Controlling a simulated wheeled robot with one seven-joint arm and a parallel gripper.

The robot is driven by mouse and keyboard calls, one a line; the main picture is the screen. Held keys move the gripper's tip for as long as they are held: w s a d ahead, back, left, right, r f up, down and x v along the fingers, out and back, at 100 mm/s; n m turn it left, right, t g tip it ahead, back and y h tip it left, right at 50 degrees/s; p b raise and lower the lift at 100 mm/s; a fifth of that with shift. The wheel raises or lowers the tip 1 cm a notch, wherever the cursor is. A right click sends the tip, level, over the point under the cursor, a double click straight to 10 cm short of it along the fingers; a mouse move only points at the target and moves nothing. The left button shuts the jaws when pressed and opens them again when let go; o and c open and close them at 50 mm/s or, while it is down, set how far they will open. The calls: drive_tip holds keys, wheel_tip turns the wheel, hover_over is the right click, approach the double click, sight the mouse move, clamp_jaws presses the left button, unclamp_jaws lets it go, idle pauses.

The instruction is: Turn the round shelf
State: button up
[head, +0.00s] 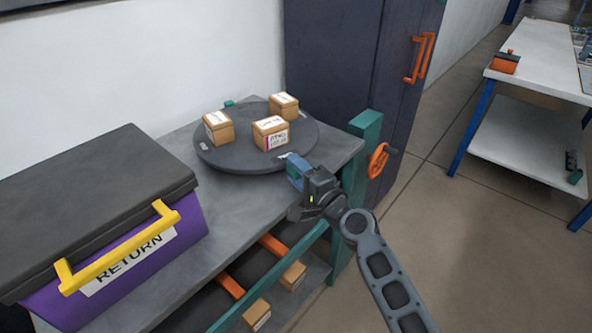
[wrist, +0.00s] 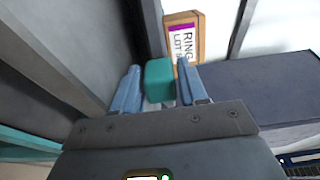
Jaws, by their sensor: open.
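The round shelf (head: 240,156) is a dark grey disc on the grey bench, with three small labelled cartons on it: one at left (head: 218,128), one at front (head: 270,133) and one at back right (head: 284,106). A teal peg (head: 229,103) shows at its far rim. My gripper (head: 291,164) is at the shelf's front right rim. In the wrist view my open gripper (wrist: 158,84) has a teal peg (wrist: 158,78) between its two blue fingers. I cannot tell whether the fingers touch it. A labelled carton (wrist: 183,37) stands just beyond.
A purple RETURN bin (head: 128,262) with a dark lid and yellow handle fills the bench's left. A dark cabinet (head: 335,75) with orange handles stands behind. An orange handwheel (head: 377,160) is on the bench's right post. Cartons lie on the lower level (head: 292,275).

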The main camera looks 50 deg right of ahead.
drive_tip(key=b+v, duration=0.1)
drive_tip(key=v, duration=0.5)
drive_tip(key=shift+s+a+f+b, duration=0.1)
drive_tip(key=shift+f+b, duration=0.1)
drive_tip(key=shift+b, duration=0.1)
drive_tip(key=shift+s+a+r, duration=0.1)
drive_tip(key=shift+s+r, duration=0.05)
drive_tip(key=shift+s, duration=0.4)
